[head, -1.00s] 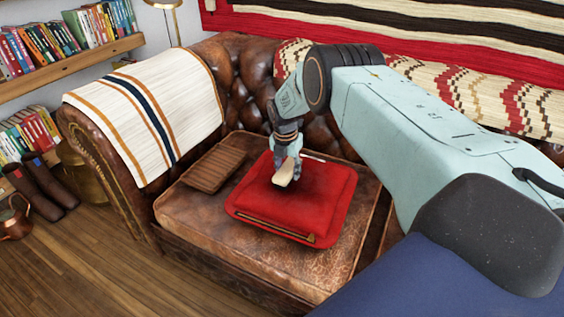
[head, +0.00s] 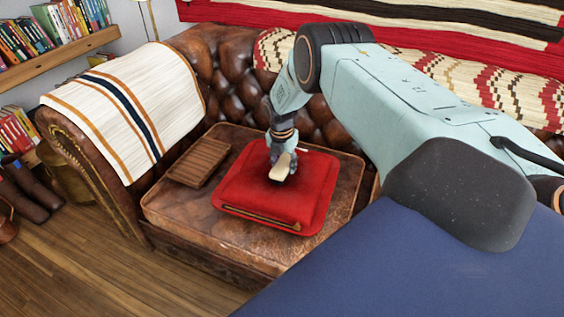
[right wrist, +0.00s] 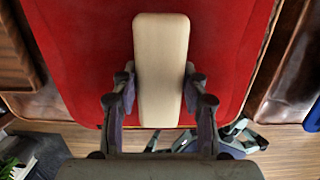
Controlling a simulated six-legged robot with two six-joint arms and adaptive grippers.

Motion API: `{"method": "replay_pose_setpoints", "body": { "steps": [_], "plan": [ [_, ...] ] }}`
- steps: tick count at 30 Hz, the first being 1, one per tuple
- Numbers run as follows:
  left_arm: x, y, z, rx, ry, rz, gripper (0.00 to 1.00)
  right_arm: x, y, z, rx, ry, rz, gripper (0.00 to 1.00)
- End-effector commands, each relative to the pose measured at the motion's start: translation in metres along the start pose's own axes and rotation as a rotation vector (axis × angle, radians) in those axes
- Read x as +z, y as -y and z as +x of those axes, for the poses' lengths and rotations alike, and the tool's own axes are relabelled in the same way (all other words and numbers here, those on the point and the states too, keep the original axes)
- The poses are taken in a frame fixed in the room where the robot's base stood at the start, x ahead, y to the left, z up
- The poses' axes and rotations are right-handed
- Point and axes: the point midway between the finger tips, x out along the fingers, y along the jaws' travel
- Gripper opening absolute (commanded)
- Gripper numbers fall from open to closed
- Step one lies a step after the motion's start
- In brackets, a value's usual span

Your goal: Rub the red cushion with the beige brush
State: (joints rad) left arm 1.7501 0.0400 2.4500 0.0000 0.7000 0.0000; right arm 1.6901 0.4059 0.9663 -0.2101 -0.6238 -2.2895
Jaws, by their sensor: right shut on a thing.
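The red cushion (head: 262,203) lies flat on the brown leather sofa seat. My right gripper (head: 283,163) is over the cushion's upper middle and shut on the beige brush (head: 281,170). In the right wrist view the brush (right wrist: 161,70) sits between the two fingers of the gripper (right wrist: 161,88), with the red cushion (right wrist: 80,50) behind it. The brush's underside is hidden, so I cannot tell whether it touches the cushion. My left gripper is not in view.
A brown slatted wooden tray (head: 199,162) lies left of the cushion on the sofa seat (head: 190,215). A striped blanket (head: 125,105) covers the left armrest. The tufted backrest (head: 235,80) rises behind. Bookshelves (head: 60,55) stand at far left.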

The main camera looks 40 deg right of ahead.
Motion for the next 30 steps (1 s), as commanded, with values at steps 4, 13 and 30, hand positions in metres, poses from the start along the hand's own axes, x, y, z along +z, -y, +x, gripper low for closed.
{"method": "replay_pose_setpoints", "body": {
  "steps": [4, 13, 30],
  "plan": [
    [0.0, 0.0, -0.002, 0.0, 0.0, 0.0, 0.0, -0.004, 0.006, 0.002, -0.014, -0.01, -0.001, 0.19],
    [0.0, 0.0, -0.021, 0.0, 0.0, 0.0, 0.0, 0.001, 0.003, -0.025, -0.009, -0.007, 0.0, 0.19],
    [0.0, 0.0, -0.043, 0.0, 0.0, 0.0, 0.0, 0.006, 0.002, -0.058, -0.005, -0.004, 0.0, 0.19]
  ]
}}
